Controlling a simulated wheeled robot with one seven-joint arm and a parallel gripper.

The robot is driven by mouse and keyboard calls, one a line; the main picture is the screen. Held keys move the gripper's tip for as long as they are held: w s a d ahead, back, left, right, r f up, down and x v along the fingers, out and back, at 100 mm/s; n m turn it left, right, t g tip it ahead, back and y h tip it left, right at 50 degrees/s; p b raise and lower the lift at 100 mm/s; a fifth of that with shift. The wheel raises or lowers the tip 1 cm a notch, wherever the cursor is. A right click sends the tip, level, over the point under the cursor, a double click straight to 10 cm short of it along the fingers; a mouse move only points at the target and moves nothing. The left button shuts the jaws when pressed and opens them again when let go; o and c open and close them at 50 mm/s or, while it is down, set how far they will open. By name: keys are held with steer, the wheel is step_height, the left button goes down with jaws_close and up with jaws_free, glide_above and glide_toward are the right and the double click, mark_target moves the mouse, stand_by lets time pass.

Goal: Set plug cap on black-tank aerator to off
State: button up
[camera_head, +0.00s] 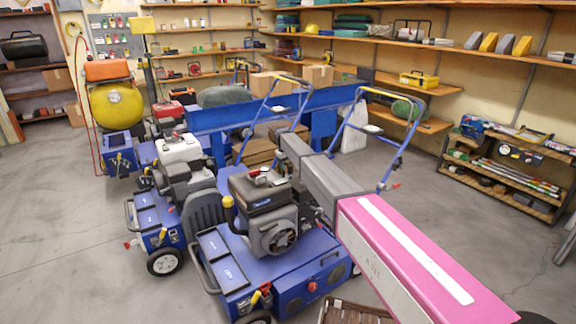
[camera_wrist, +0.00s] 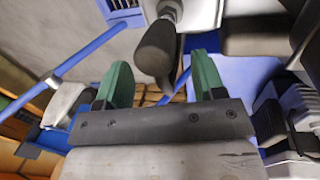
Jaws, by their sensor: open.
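The black-tank aerator (camera_head: 290,270) stands nearest in the head view, with a blue body, a black tank (camera_head: 258,190) and a grey engine. I cannot pick out its plug cap for sure in the head view. My arm reaches past its right side, and the arm hides my gripper there. In the wrist view my gripper (camera_wrist: 160,68) has two green fingers, apart. A dark rounded knob-like part (camera_wrist: 156,48) shows between and beyond the fingertips. It may be the plug cap, but I cannot tell. No contact with it is clear.
A white-tank aerator (camera_head: 181,148) stands behind and to the left, with another unit farther back. Blue handlebars (camera_head: 345,125) rise near my arm. A low shelf rack (camera_head: 510,175) stands at right. Grey floor is free at left and right.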

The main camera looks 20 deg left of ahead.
jaws_close()
steer(key=shift+w+a+r+g+h, duration=0.2)
steer(key=shift+g+h, duration=0.15)
steer(key=shift+h, duration=0.1)
steer(key=shift+w+a+r+g+h, duration=0.15)
steer(key=shift+r+g+h, duration=0.05)
steer(key=shift+g+h, duration=0.2)
steer(key=shift+a+r+g+h, duration=0.15)
steer(key=shift+r+g+h, duration=0.4)
steer(key=shift+h, duration=0.4)
steer(key=shift+f, duration=0.1)
jaws_free()
steer(key=v, duration=0.7)
steer(key=shift+w, duration=0.1)
steer(key=shift+c, duration=0.3)
